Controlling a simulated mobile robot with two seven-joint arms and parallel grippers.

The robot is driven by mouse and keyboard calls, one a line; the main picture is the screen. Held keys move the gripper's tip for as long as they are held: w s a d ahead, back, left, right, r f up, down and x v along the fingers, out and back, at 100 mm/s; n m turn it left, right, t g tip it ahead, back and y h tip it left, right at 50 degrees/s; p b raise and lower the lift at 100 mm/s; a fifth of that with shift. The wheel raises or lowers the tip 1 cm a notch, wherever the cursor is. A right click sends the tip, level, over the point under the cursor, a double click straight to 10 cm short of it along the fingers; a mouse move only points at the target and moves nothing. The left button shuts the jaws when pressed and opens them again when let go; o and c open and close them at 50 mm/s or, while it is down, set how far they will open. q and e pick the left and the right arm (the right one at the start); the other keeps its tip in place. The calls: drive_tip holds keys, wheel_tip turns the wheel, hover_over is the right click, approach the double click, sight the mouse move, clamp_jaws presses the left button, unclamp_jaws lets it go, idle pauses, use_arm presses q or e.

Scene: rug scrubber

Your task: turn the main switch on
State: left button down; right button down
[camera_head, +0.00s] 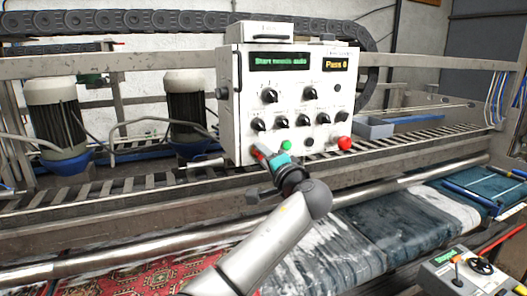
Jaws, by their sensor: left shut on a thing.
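The white control box (234,120) stands on the machine frame, with a green text display (279,61) and an orange "Pass 0" display (335,65) lit. A small red part, which looks like the main switch (258,152), sits at the lower left of its front face. My left gripper (273,158) reaches up from below and is shut on this red part. The fingers and wrist cover much of it, so its setting cannot be told. My right gripper is not in view.
Several black knobs (269,96) are on the panel above. A green button (286,145) is close beside my left gripper, and a red button (344,143) is farther right. Motors (55,115) stand at left. A small control box (465,275) is at lower right.

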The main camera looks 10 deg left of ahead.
use_arm(q)
drive_tip(key=shift+m+p, duration=0.3)
drive_tip(key=shift+m, duration=0.7)
drive_tip(key=shift+c, duration=2.4)
unclamp_jaws()
drive_tip(key=b+v, duration=0.4)
drive_tip(key=v, duration=1.1)
drive_tip(key=shift+d, duration=0.1)
